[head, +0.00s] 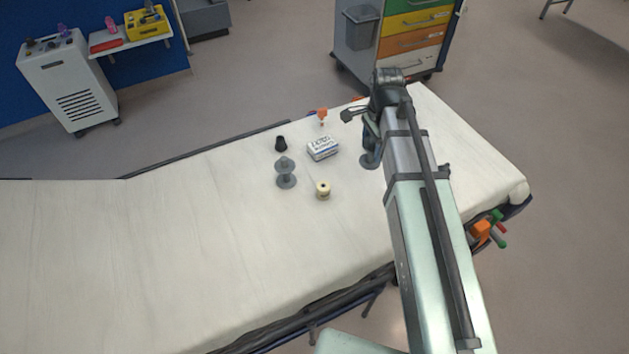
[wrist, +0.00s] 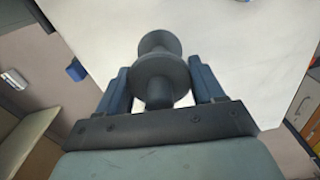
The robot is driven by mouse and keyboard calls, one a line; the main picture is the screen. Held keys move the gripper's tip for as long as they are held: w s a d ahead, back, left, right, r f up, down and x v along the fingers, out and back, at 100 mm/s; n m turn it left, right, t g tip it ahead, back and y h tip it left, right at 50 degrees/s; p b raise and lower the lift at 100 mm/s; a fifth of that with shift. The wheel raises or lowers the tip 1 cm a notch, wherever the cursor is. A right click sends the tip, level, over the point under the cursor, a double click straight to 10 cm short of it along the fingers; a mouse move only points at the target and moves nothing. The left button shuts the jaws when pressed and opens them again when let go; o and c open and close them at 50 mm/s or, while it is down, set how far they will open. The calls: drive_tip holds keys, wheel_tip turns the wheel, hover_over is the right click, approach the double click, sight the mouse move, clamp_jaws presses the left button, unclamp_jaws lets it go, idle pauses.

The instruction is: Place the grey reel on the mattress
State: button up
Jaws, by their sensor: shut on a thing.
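My gripper (wrist: 161,84) is shut on a dark grey reel (wrist: 158,42), its two round flanges showing between the fingers in the wrist view. In the head view my gripper (head: 371,150) hangs over the right part of the white mattress (head: 190,230), partly hidden by my arm. I cannot tell whether the held reel touches the mattress. Another grey reel-like piece (head: 286,173) stands on the mattress, to the left of my gripper and apart from it.
On the mattress are a small black cup (head: 281,144), a white and blue box (head: 322,148), a cream spool (head: 323,189) and a small orange piece (head: 322,113). The mattress's left part is bare. A drawer cart (head: 408,40) stands behind.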

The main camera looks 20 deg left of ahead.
drive_tip(key=shift+n, duration=1)
drive_tip(key=shift+f, duration=5)
drive_tip(key=shift+f, duration=0.25)
drive_tip(key=o, duration=1.1)
drive_tip(key=shift+c, duration=0.2)
drive_tip(key=shift+r, duration=0.15)
wheel_tip(320, 180, up, 12)
drive_tip(key=shift+r, duration=0.1)
